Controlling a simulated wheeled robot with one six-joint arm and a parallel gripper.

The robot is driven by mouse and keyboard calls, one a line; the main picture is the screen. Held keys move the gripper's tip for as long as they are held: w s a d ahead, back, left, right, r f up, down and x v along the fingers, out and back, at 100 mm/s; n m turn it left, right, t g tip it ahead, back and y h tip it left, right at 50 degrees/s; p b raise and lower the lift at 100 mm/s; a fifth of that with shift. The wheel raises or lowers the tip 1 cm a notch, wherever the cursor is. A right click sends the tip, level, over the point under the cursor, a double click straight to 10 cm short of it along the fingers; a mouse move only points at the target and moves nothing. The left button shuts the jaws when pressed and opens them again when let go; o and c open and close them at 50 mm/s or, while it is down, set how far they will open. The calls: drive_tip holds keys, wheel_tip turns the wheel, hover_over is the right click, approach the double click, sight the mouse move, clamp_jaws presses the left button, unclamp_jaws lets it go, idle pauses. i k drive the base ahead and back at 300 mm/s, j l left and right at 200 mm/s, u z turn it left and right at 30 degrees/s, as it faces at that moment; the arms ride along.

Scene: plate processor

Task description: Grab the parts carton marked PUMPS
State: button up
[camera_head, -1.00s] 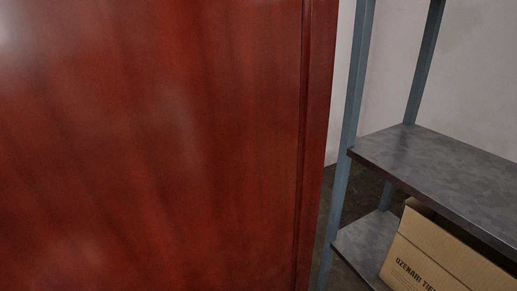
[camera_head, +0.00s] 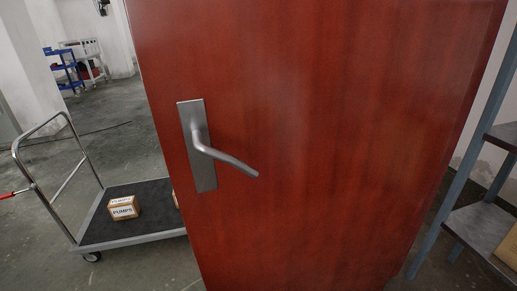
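The carton marked PUMPS (camera_head: 123,208) is a small brown box with a white label. It sits on the dark deck of a flat trolley (camera_head: 97,226) at the lower left, beyond the door's edge. A second brown carton (camera_head: 176,200) on the deck is mostly hidden by the door, and its marking cannot be read. My gripper is not in view.
A red-brown door (camera_head: 320,130) with a metal lever handle (camera_head: 222,155) fills the middle, close to me. A metal shelf rack (camera_head: 470,225) stands at the right. A blue cart (camera_head: 66,70) stands far back left. Grey floor lies open around the trolley.

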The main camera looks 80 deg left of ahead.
sight(127, 208)
drive_tip(key=u, duration=3.65)
drive_tip(key=i+j, duration=0.2)
drive_tip(key=j, duration=0.2)
drive_tip(key=i+j, duration=0.15)
drive_tip(key=j, duration=0.25)
drive_tip(key=i+j, duration=0.2)
drive_tip(key=j, duration=0.15)
drive_tip(key=i+l, duration=0.15)
drive_tip(key=i, duration=0.35)
drive_tip(key=i+l, duration=0.15)
drive_tip(key=i, duration=0.4)
drive_tip(key=i+l, duration=0.2)
drive_tip(key=l, duration=0.15)
drive_tip(key=i+l, duration=0.2)
drive_tip(key=l, duration=0.15)
drive_tip(key=i+l+u, duration=0.1)
drive_tip(key=i+l, duration=0.1)
drive_tip(key=l, duration=0.1)
